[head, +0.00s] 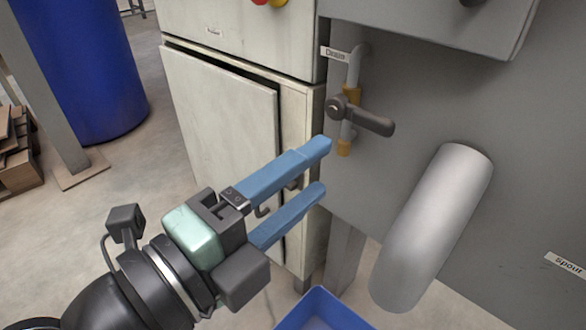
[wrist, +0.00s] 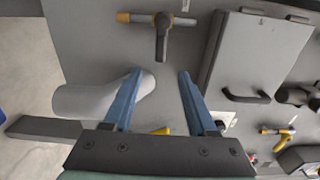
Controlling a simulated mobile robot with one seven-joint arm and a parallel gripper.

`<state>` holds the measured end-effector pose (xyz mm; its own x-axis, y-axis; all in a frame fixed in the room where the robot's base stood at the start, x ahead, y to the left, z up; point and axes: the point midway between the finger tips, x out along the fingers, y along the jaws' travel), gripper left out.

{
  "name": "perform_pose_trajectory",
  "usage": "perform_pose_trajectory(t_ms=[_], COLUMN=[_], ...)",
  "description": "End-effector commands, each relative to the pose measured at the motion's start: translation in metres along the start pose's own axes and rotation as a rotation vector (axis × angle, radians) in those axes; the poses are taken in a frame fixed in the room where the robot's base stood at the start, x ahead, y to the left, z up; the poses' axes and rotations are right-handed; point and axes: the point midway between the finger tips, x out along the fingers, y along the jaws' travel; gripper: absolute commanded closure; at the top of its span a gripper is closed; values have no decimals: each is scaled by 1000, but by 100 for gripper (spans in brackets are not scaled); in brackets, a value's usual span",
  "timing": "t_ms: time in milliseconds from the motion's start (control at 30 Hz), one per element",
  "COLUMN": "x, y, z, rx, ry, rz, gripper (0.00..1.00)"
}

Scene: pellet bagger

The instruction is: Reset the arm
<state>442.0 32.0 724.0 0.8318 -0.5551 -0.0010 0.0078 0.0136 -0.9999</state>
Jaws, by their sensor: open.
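My gripper (head: 322,168) has two blue fingers that are spread apart with nothing between them. It is held in the air in front of the grey machine panel, left of the spout and below the drain valve. In the wrist view my gripper (wrist: 160,76) is also open and empty. The drain valve's dark handle (head: 366,119) points to the right on a pipe with brass fittings, apart from my fingers. The same kind of valve handle (wrist: 162,42) shows beyond the fingertips in the wrist view.
A grey spout pipe (head: 432,228) juts out at the right, above a blue bin (head: 318,312). A pale cabinet (head: 220,125) has its door slightly ajar behind the gripper. A blue drum (head: 80,65) and a post stand at the left. Open floor lies at the left.

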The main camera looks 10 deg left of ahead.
Motion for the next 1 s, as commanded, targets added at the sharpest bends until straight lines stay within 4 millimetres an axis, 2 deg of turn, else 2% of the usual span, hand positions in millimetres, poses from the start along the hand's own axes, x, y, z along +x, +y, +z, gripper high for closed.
perform_pose_trajectory(t_ms=[200, 667, 733, 867, 967, 1000], x=[-16, -16, -14, -1, 15, 21], y=[0, 0, -5, -37, -79, -98], z=[0, 0, 1, 9, 19, 23], rx=[0, 0, -14, -121, -269, -335], ry=[0, 1, -7, -58, -128, -155], rz=[0, 0, -2, -30, -88, -124], gripper=[43, 43, 43, 43, 43, 43])
